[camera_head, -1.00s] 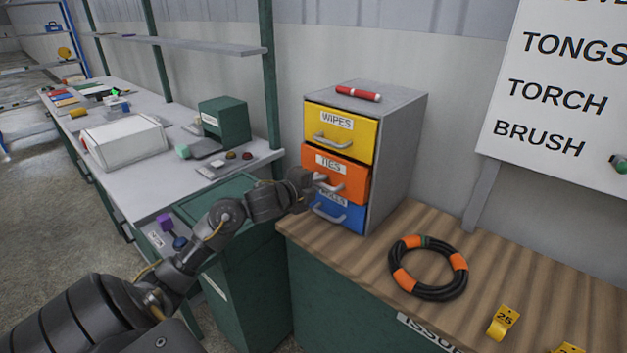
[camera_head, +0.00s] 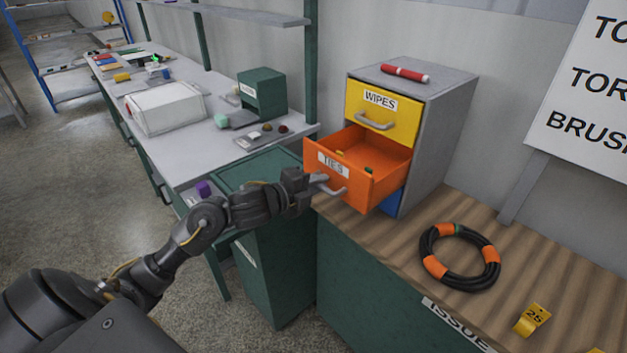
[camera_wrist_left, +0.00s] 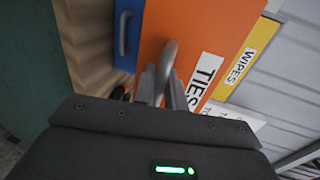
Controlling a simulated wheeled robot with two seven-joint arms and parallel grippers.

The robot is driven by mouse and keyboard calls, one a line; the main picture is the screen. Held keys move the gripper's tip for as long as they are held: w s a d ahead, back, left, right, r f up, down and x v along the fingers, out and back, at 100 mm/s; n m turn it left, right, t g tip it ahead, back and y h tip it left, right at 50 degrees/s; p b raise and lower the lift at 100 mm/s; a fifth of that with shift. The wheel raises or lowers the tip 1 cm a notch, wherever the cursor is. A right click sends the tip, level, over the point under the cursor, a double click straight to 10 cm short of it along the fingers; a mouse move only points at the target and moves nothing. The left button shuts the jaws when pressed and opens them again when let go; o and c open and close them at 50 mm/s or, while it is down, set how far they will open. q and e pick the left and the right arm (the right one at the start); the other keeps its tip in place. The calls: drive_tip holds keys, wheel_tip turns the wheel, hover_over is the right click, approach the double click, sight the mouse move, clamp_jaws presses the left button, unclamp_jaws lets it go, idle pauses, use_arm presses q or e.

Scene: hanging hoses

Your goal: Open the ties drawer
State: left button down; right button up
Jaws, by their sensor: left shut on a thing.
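The orange ties drawer (camera_head: 342,172) is pulled well out of the small grey cabinet (camera_head: 440,125). A few small items, yellow and green, show inside it. My left gripper (camera_head: 318,182) is shut on the drawer's grey handle (camera_head: 335,189). In the left wrist view the fingers (camera_wrist_left: 160,85) close around the handle (camera_wrist_left: 167,65), beside the TIES label (camera_wrist_left: 205,80). The right gripper is not in view.
The yellow wipes drawer (camera_head: 381,115) above is closed. The blue drawer (camera_head: 392,203) below is mostly hidden. A red marker-like tube (camera_head: 404,72) lies on the cabinet. A black-and-orange hose coil (camera_head: 460,279) lies on the wooden counter. A green bin (camera_head: 275,270) stands below my left arm.

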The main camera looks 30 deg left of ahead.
use_arm(q)
drive_tip(key=c, duration=1.8)
unclamp_jaws()
drive_tip(key=shift+s, duration=0.1)
drive_tip(key=shift+b+v, duration=0.7)
drive_tip(key=shift+v, duration=4.65)
drive_tip(key=shift+r, duration=0.1)
